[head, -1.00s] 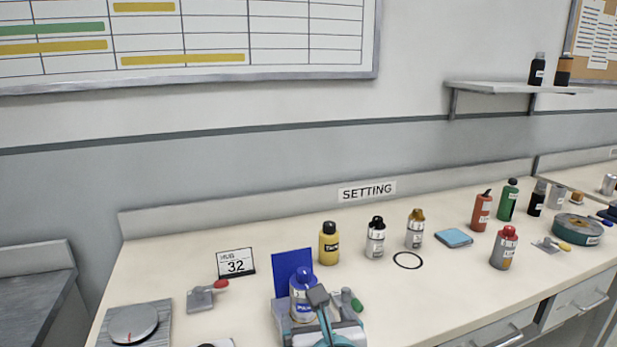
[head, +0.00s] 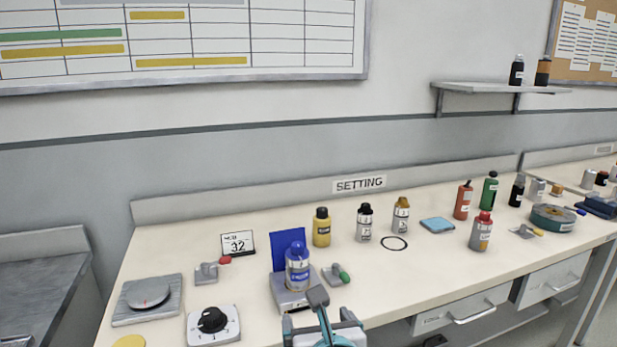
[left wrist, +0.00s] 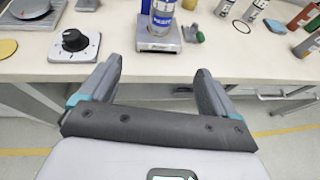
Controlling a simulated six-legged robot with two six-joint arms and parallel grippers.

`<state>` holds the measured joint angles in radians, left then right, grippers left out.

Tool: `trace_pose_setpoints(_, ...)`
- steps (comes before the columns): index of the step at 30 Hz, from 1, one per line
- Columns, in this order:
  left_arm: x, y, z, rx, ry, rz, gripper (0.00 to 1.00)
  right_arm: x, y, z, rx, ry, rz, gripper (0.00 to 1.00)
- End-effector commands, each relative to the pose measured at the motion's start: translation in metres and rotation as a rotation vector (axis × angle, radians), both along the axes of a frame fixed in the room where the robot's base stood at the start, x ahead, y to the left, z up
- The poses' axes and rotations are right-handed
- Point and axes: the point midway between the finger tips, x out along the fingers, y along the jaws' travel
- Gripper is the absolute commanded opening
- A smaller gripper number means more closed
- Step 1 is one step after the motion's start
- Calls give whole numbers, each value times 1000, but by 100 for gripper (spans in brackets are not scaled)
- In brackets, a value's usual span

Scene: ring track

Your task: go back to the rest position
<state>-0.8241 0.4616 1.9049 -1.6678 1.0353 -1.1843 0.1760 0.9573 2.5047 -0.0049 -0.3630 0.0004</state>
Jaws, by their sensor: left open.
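My left gripper (head: 324,326) shows at the bottom of the head view, in front of the bench's front edge. In the left wrist view its two fingers (left wrist: 160,85) are spread apart with nothing between them. Beyond them, a blue and silver bottle (head: 297,268) stands upright on a small grey stand (head: 291,300) with a blue panel (head: 288,249) behind it. The bottle also shows in the left wrist view (left wrist: 162,17), apart from the fingers. My right gripper is not in view.
The bench (head: 390,290) holds a dial box (head: 214,326), a round-plate device (head: 147,298), a green-knobbed lever (head: 337,275), a red-knobbed lever (head: 210,272), a yellow bottle (head: 321,228) and a black ring (head: 394,243). More bottles stand at the right. Floor shows in front of the drawers.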

Motion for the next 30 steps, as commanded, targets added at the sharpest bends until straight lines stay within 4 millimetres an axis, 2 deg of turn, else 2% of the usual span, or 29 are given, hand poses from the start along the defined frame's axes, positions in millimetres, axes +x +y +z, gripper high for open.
trace_pose_setpoints(4, 2, 1, -2, -2, 5, 3, 91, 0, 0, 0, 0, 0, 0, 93)
trace_pose_setpoints(14, -3, 25, -98, -190, 264, 120, 91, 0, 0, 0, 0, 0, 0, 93)
trace_pose_setpoints(20, -27, 44, -176, -387, 481, 284, 91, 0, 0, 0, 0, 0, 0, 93)
trace_pose_setpoints(23, -52, 57, -227, -550, 627, 447, 91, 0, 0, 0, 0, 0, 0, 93)
trace_pose_setpoints(26, -96, 71, -290, -809, 804, 756, 91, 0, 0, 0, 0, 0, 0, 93)
trace_pose_setpoints(27, -117, 75, -314, -939, 864, 929, 91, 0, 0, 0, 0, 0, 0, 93)
trace_pose_setpoints(30, -160, 81, -358, -1265, 919, 1421, 91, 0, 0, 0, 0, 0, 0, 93)
